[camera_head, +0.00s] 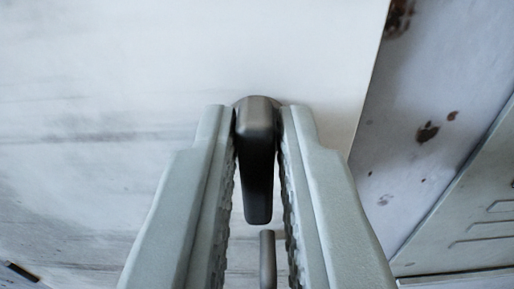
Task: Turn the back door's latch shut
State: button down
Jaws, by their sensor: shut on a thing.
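The latch (258,150) is a dark grey, rounded handle on the pale, streaked door panel (150,60). It points down in the picture, narrowing toward its lower end. My gripper (259,115) is shut on the latch, with one pale grey ridged finger on each side near its top. A second small dark grey piece (267,258) stands below the latch, between the fingers. The fingers hide the door surface on both sides of the latch.
The door panel's edge runs down the right side of the picture. Beyond it is a pale wall with rust spots (428,133). A grey slotted panel (480,225) is at the lower right. A small dark slot (22,273) is at the lower left.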

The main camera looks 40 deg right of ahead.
jog(key=shift+m, duration=0.4)
jog(key=m, duration=0.3)
jog(key=shift+s+d+f+m, duration=0.15)
jog(key=shift+d+m, duration=0.05)
jog(key=shift+m, duration=0.1)
jog(key=m, duration=0.8)
jog(key=f+m, duration=0.1)
jog(key=m, duration=0.4)
jog(key=shift+s+d, duration=0.25)
jog(key=shift+d, duration=0.05)
jog(key=shift+f, duration=0.1)
jog(key=c, duration=1.5)
grip_release()
jog(key=shift+w, duration=0.1)
